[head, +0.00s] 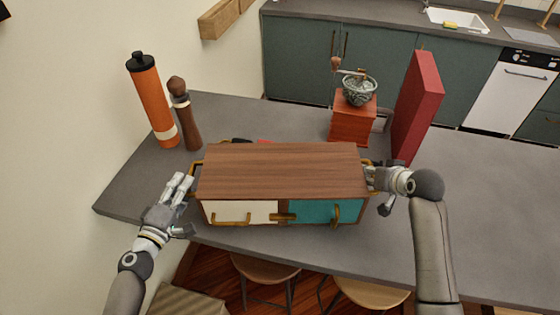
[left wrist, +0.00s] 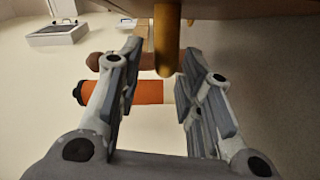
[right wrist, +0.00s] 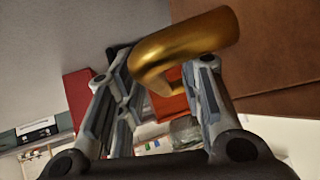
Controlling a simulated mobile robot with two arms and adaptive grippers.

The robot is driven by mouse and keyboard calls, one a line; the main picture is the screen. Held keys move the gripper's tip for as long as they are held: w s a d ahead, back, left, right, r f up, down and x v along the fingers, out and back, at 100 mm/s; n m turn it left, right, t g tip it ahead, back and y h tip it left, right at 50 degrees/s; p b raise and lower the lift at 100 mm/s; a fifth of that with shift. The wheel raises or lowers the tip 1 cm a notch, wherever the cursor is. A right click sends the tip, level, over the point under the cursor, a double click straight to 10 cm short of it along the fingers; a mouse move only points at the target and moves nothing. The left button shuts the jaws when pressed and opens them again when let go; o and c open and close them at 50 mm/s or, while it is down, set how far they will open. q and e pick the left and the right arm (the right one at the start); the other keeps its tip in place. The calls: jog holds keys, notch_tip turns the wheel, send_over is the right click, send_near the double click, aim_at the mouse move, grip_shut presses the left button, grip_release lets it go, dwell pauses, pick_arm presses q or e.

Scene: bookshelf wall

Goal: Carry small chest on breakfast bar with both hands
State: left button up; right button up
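The small chest (head: 283,170) has a brown wood top, a white and a teal front, and brass handles. It sits upright on the grey breakfast bar (head: 460,215). My left gripper (head: 181,186) is open beside its left end; in the left wrist view the left side handle (left wrist: 167,45) shows ahead of and between the spread fingers (left wrist: 158,75). My right gripper (head: 376,179) is at the right end; in the right wrist view its fingers (right wrist: 163,80) are spread with the right side handle (right wrist: 185,50) between them, not clamped. The chest's rear is hidden.
An orange bottle (head: 152,100) and a brown pepper mill (head: 184,115) stand behind left. A coffee grinder (head: 352,118) and a tall red box (head: 415,105) stand behind right. Stools (head: 265,270) are below the front edge. The bar is clear to the right.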

pick_arm(q)
jog(key=v, duration=0.7)
jog(key=shift+s, duration=0.35)
pick_arm(e)
jog(key=v, duration=1.2)
jog(key=shift+s, duration=0.1)
